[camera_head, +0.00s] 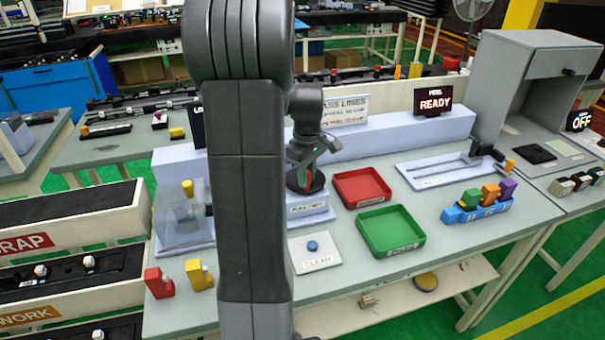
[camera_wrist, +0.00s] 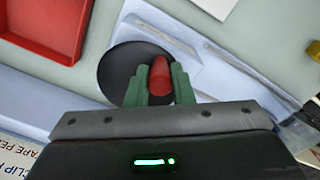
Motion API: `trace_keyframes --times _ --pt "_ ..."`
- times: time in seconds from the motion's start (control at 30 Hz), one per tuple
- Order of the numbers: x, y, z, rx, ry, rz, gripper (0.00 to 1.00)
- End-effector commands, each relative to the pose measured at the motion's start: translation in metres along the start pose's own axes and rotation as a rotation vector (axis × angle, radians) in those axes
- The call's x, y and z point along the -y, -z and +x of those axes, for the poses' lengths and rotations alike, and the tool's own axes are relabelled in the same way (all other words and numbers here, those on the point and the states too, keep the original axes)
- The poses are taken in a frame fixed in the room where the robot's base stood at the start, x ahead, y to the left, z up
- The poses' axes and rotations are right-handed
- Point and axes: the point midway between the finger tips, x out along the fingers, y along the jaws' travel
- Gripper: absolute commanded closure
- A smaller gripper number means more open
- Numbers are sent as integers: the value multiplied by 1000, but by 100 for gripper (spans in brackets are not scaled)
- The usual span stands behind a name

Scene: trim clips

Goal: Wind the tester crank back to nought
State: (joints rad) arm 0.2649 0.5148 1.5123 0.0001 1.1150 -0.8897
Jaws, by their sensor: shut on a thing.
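The crank shows as a round black disc (camera_head: 317,186) with a red knob (camera_wrist: 159,70), on a pale blue block (camera_head: 308,211) at the middle of the bench. In the wrist view the disc (camera_wrist: 118,68) lies flat below my fingers. My gripper (camera_wrist: 159,86) has green fingers shut on the red knob, one on each side. In the head view my gripper (camera_head: 304,178) points down over the disc. My arm hides part of the block. I see no readable pointer or scale for the crank.
A red tray (camera_head: 362,187) and a green tray (camera_head: 390,231) lie to the right. A display (camera_head: 433,102) reads READY, and another (camera_head: 580,121) reads OFF. A white pad with a blue button (camera_head: 313,246) is in front. Coloured clips (camera_head: 490,194) stand in a blue rack.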

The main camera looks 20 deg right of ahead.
Motion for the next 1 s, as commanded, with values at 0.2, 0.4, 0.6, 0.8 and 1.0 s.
trace_keyframes --times 0.2,0.4,0.6,0.8,1.0 --pt "-5 -3 -2 -1 -3 -123 100" --pt "-7 -5 -1 -1 -3 -185 100" --pt "-8 -6 -1 -1 -4 -209 100" --pt "-8 -5 -1 -1 -4 -211 100" --pt "-8 -6 -1 -1 -4 -211 69"
